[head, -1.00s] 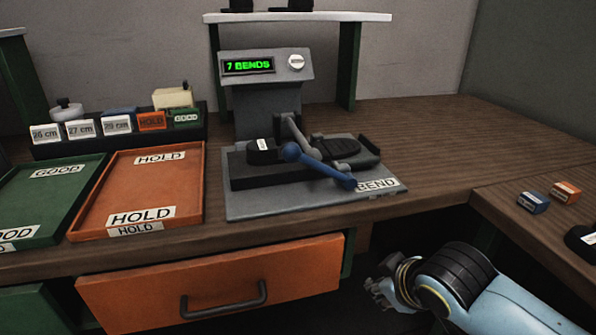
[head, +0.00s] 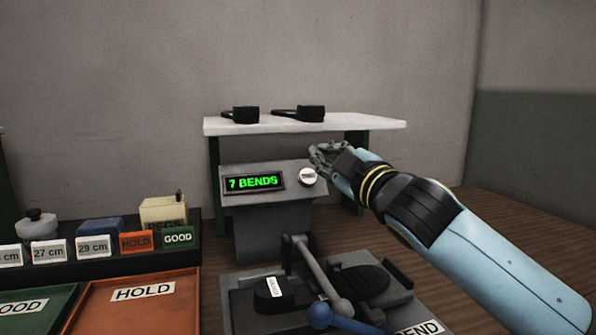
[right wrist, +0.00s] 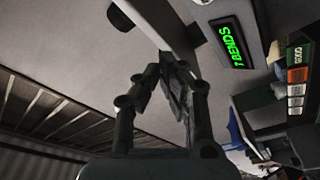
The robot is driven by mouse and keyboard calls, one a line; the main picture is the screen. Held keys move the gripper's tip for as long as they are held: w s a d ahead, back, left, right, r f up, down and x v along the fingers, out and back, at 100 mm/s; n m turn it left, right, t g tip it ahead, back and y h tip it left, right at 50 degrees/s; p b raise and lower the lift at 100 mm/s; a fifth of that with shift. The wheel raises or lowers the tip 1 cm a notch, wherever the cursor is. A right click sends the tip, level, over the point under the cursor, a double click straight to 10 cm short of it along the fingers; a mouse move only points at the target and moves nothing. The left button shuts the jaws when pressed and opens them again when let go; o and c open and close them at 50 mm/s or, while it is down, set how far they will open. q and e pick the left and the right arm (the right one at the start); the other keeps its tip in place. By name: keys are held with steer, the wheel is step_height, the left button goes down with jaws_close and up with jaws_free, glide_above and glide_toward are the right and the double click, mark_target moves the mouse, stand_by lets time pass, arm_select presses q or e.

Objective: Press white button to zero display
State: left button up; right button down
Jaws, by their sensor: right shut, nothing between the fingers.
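The white button (head: 308,176) is a round knob on the sloped face of the grey press (head: 265,235). The display (head: 254,183) left of it reads "7 BENDS" in green, and it also shows in the right wrist view (right wrist: 230,43). My right gripper (head: 322,152) is shut and empty, just above and to the right of the button in the head view. I cannot tell whether it touches the button. In the right wrist view my fingers (right wrist: 170,68) come together and the button is not clearly seen. My left gripper is not in view.
A blue-handled lever (head: 322,312) and a black shoe form (head: 362,282) are on the press base. A white shelf (head: 300,125) with black items stands behind.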

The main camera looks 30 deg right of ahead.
mark_target(310, 171)
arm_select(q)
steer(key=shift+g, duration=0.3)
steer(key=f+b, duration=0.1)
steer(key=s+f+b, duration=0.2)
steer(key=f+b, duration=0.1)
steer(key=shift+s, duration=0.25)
arm_select(e)
steer(key=w+d+f, duration=0.1)
steer(key=w+f, duration=0.3)
steer(key=w, duration=0.3)
steer(key=shift+d+f, duration=0.25)
steer(key=shift+d, duration=0.05)
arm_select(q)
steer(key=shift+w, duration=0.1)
arm_select(e)
steer(key=shift+w+f, duration=0.1)
steer(key=shift+w, duration=0.05)
stand_by(0.6)
steer(key=shift+w+f, duration=0.15)
steer(key=shift+w, duration=0.05)
